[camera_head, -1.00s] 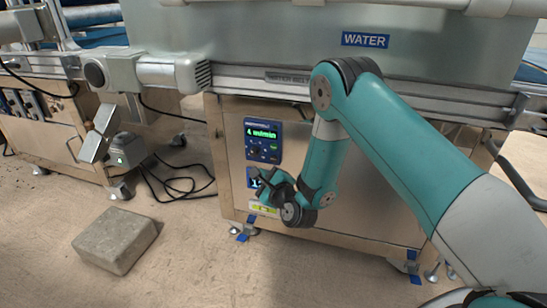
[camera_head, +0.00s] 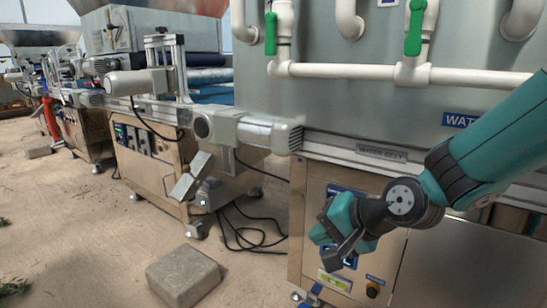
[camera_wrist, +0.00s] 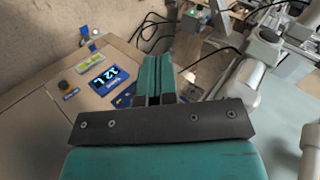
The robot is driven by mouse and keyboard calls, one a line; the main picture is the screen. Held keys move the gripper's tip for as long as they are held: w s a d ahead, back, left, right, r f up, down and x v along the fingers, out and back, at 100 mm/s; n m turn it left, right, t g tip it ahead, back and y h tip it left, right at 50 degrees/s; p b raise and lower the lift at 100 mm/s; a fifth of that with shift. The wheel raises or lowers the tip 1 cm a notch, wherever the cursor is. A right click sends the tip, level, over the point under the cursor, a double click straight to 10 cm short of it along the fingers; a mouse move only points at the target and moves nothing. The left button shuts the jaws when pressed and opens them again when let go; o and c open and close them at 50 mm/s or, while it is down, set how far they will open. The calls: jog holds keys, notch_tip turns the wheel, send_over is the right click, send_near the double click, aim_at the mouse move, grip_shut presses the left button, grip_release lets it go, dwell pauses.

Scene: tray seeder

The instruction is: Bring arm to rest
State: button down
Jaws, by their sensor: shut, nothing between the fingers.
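My gripper (camera_head: 325,236) is at the end of my teal arm, in front of the water cabinet (camera_head: 418,262) in the head view. It hides part of the cabinet's control panel. In the wrist view, the teal fingers of my gripper (camera_wrist: 156,68) are together with nothing between them. Whether the gripper touches the cabinet is hard to tell, but a gap seems to show in the wrist view.
A grey motor (camera_head: 245,130) juts from the machine's rail. A concrete block (camera_head: 184,276) lies on the floor, with black cables (camera_head: 240,236) behind it. White pipes with green valves (camera_head: 415,32) run across the water tank (camera_head: 470,40). Open floor (camera_head: 90,225) lies to the left.

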jog(key=s+d+r+n+g+h, duration=0.25)
jog(key=s+n, duration=0.35)
jog(key=s, duration=0.5)
jog(key=s+d+r+n+g+h, duration=0.1)
jog(key=s+d+r+n+g, duration=0.4)
jog(key=s, duration=0.6)
notch_tip(320, 180, up, 36)
jog(key=a+n+t+p, duration=0.1)
jog(key=p, duration=3.7)
jog(key=shift+a+f, duration=0.15)
jog(key=shift+a, duration=0.15)
jog(key=shift+s, duration=0.1)
